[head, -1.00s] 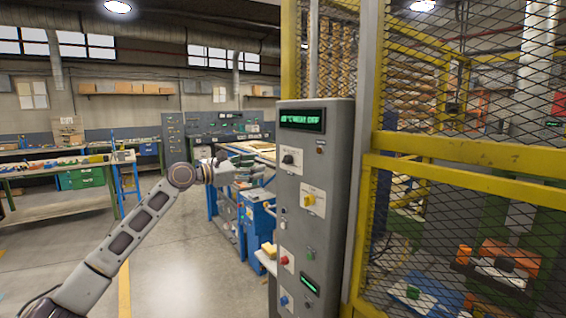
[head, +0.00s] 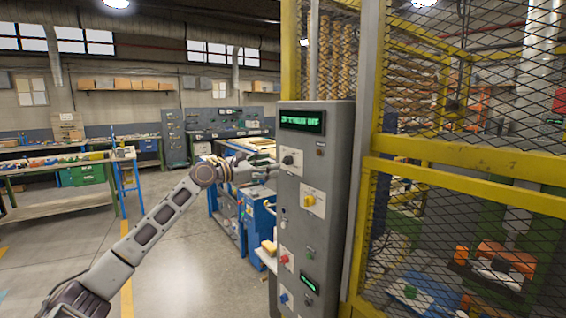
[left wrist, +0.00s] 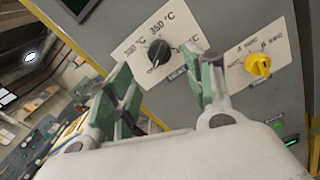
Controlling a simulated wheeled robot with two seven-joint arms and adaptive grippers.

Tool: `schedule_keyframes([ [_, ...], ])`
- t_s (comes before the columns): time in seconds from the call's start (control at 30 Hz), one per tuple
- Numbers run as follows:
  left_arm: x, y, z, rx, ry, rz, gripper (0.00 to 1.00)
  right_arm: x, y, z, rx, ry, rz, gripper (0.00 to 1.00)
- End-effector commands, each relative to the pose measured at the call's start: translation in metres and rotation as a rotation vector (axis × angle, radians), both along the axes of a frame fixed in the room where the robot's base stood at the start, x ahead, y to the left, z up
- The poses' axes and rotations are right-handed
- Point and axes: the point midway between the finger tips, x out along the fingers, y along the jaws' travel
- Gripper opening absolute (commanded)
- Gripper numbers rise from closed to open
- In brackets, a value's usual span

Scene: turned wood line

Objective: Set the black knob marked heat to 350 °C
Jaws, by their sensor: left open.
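The black knob (head: 288,160) sits on a white plate near the top of the grey control cabinet (head: 335,180). In the left wrist view the black knob (left wrist: 158,52) shows with °C marks on its plate, one reading 350 °C. A pale mark shows on its lower side; its exact setting I cannot tell. My left gripper (head: 268,168) is just left of the cabinet face at about knob height. In the left wrist view, its green-padded fingers (left wrist: 165,85) are apart and empty, below the knob and not around it. My right gripper is not in view.
A yellow knob (head: 308,200) is below and right of the black one. Red (head: 285,259) and blue (head: 284,299) controls sit lower. A green-lit display (head: 302,122) tops the cabinet. A yellow mesh cage (head: 460,155) stands right. Floor at left is clear.

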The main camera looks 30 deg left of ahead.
Motion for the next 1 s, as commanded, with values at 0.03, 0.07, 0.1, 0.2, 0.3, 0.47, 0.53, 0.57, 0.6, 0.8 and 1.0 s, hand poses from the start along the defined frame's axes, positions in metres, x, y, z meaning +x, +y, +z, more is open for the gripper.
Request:
schedule_keyframes([
  [0.03,0.003,-0.001,0.002,0.0,-0.001,0.001,0.53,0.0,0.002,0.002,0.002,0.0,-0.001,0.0],
  [0.07,0.004,-0.002,0.002,-0.001,-0.002,0.0,0.53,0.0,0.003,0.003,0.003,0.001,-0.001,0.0],
  [0.1,0.007,-0.003,0.002,0.0,-0.001,0.0,0.53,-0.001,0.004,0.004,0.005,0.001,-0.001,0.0],
  [0.2,0.012,-0.005,0.002,-0.001,-0.002,-0.001,0.53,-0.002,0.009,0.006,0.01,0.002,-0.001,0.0],
  [0.3,0.018,-0.007,0.002,-0.003,-0.001,0.0,0.53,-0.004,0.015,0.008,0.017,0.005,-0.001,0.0],
  [0.47,0.028,-0.011,0.002,0.0,-0.001,0.001,0.53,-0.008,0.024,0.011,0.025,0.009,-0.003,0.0],
  [0.53,0.032,-0.013,0.002,0.0,-0.001,0.0,0.53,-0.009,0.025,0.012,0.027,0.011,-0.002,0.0],
  [0.57,0.034,-0.014,0.002,0.0,-0.001,0.0,0.53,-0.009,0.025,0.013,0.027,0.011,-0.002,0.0],
  [0.6,0.036,-0.016,0.002,0.0,-0.001,-0.001,0.53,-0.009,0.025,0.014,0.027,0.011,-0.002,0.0],
  [0.8,0.049,-0.02,0.001,-0.001,0.0,0.0,0.53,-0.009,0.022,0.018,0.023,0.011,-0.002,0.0],
  [1.0,0.058,-0.024,0.001,0.0,0.001,0.0,0.53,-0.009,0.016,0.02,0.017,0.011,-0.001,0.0],
])
